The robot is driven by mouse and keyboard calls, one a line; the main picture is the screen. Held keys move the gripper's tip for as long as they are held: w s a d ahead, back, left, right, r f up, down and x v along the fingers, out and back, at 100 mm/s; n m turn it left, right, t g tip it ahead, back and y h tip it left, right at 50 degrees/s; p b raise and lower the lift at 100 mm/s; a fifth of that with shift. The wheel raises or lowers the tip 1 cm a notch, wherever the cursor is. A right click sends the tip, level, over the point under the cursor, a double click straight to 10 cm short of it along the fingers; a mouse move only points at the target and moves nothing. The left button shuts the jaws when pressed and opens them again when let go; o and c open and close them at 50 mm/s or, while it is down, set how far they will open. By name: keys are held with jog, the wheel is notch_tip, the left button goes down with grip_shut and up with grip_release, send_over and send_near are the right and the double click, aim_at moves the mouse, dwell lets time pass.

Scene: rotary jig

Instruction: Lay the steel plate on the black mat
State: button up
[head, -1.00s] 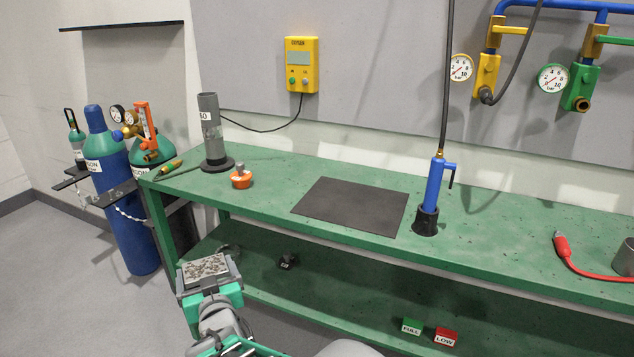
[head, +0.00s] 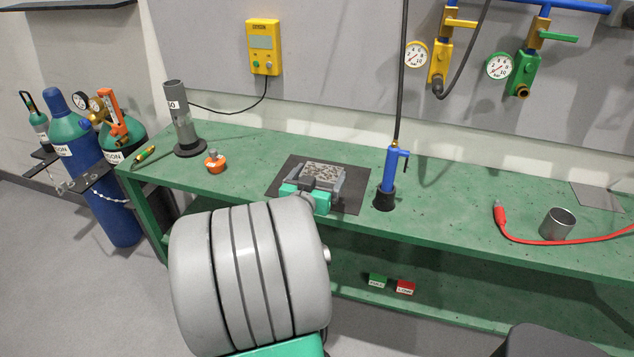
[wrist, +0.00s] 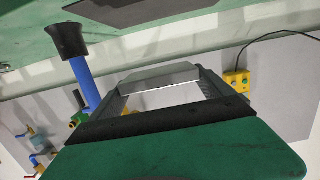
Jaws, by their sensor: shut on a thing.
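The steel plate (head: 322,172), a small grey piece with a mottled top, is between the fingers of my gripper (head: 320,180). My gripper is shut on it, over the middle of the black mat (head: 352,204) in the head view. I cannot tell from this view how far the plate is above the mat. In the wrist view a grey plate edge (wrist: 160,76) spans between the two fingers, and part of the black mat (wrist: 135,10) shows at the top, apart from it.
The blue torch in its black stand (head: 385,198) is just right of the mat. An orange-based item (head: 215,163) and a grey cylinder (head: 182,125) stand to the left. A red cable (head: 510,235), metal cup (head: 558,224) and grey sheet (head: 598,196) lie farther right.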

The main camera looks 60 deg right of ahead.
jog(key=w+d+f, duration=0.1)
jog(key=d+f, duration=0.1)
jog(key=w+d+f, duration=0.3)
jog(key=d+f, duration=0.1)
jog(key=d, duration=0.1)
jog(key=shift+w+f, duration=0.15)
jog(key=shift+f, duration=0.1)
jog(key=f, duration=0.4)
jog(key=shift+w+d+p, duration=0.25)
jog(key=shift+d+p, duration=0.05)
jog(key=shift+d, duration=0.05)
jog(key=shift+f, duration=0.15)
jog(key=o, duration=1.8)
jog(key=shift+s+a, duration=0.1)
